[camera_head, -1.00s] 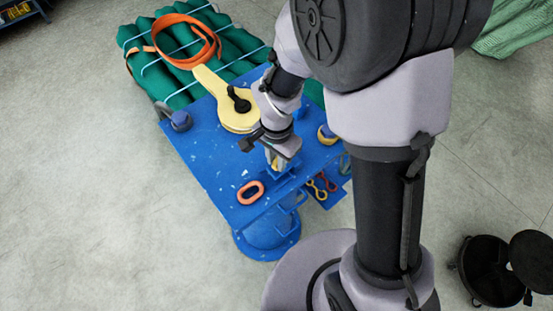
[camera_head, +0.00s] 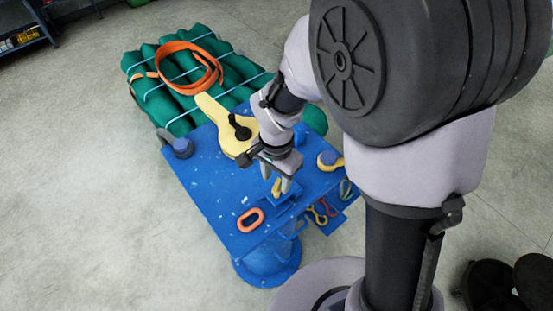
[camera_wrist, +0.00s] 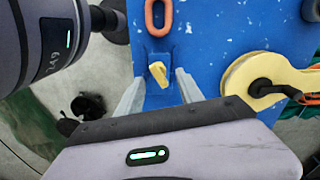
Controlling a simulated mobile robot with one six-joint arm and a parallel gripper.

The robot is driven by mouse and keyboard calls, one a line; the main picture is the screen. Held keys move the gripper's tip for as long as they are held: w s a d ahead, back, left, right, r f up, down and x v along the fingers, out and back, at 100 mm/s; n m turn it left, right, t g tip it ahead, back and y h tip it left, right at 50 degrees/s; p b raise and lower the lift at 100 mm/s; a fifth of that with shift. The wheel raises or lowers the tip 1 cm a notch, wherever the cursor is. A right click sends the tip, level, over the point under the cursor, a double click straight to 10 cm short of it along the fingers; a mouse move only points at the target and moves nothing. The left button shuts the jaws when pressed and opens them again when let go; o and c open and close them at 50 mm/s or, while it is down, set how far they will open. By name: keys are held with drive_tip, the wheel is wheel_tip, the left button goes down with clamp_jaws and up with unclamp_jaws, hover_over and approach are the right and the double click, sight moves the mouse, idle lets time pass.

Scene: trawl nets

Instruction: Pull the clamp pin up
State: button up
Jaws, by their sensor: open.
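The yellow clamp pin (camera_head: 277,187) stands in a small blue bracket near the front edge of the blue table (camera_head: 215,185). In the wrist view, the pin's yellow top (camera_wrist: 158,73) shows between and beyond the two grey fingers, with clear space on both sides. My gripper (camera_head: 277,178) is open and points down at the pin from above. Its fingers also show in the wrist view (camera_wrist: 158,92), spread apart around the pin's line. I see no contact between fingers and pin. The pin's lower part is hidden in the bracket.
An orange link (camera_head: 250,220) lies near the pin. Green net rolls (camera_head: 185,85) with an orange strap lie behind. Open floor is at left.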

wheel_tip(320, 180, up, 15)
drive_tip(key=shift+p, duration=0.3)
drive_tip(key=shift+s, duration=0.1)
drive_tip(key=s+d+r+n+t+y, duration=0.2)
drive_tip(key=s+d+r+n+t, duration=0.2)
drive_tip(key=s+d+r+t, duration=0.4)
drive_tip(key=s+a+f+g+b, duration=0.1)
drive_tip(key=s+f+g+b, duration=0.1)
drive_tip(key=f+b, duration=3.4)
wheel_tip(320, 180, down, 2)
drive_tip(key=shift+s+f+b, duration=0.15)
drive_tip(key=shift+s+b, duration=0.15)
drive_tip(key=shift+s, duration=0.4)
